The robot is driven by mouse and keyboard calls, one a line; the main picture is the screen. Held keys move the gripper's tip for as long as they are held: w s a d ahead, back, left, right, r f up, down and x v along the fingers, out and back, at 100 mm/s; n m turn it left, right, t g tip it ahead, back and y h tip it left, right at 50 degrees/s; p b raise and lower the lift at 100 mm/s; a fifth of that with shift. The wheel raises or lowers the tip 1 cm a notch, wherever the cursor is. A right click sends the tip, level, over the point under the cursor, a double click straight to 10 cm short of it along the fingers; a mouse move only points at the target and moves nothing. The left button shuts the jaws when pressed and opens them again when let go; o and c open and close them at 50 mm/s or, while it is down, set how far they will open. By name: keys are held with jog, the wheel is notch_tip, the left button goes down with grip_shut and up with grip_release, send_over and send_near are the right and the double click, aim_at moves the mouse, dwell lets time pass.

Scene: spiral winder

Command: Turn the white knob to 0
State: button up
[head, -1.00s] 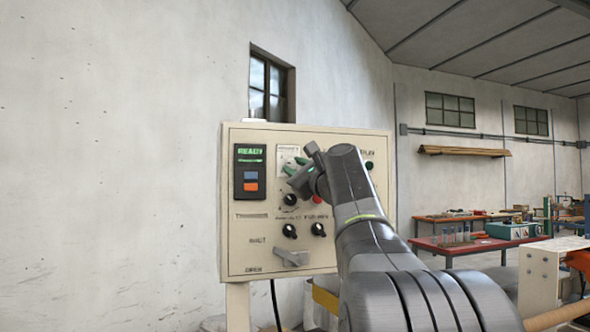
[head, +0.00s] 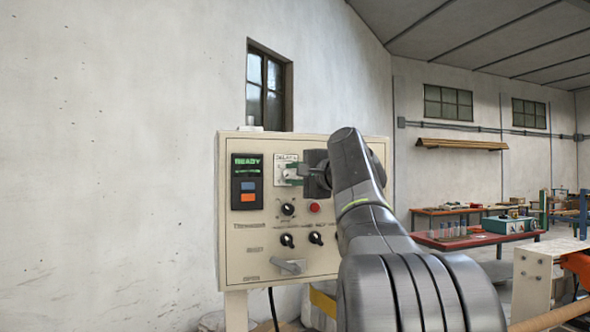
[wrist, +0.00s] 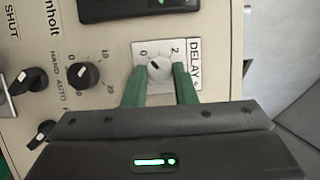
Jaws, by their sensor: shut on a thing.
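The white knob (wrist: 158,68) sits on a white plate (wrist: 146,46) marked "DELAY s", with 0 on its left and 2 on its right in the wrist view. A short dark mark on the knob points to the upper left, on the 0 side; its exact setting is too small to tell. My gripper (wrist: 159,84) has its green fingers on either side of the knob and is shut on it. In the head view my gripper (head: 292,173) reaches the plate (head: 282,158) from the right, and the knob is mostly hidden by the fingers.
The cream control panel (head: 236,220) also carries a display with "READY" (head: 247,163), blue and orange buttons, black knobs (head: 288,209), a red button (head: 315,208) and a grey lever handle (head: 288,266). In the wrist view a black knob marked 0, 10, 20 (wrist: 84,76) lies left of the fingers.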

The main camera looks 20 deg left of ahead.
jog(key=shift+n+p, duration=0.3)
jog(key=shift+n, duration=0.3)
jog(key=shift+h, duration=0.3)
jog(key=o, duration=1)
jog(key=b+v, duration=0.3)
jog(key=v, duration=1)
jog(key=shift+s+d, duration=0.15)
jog(key=shift+d, duration=0.25)
jog(key=shift+a+r, duration=0.1)
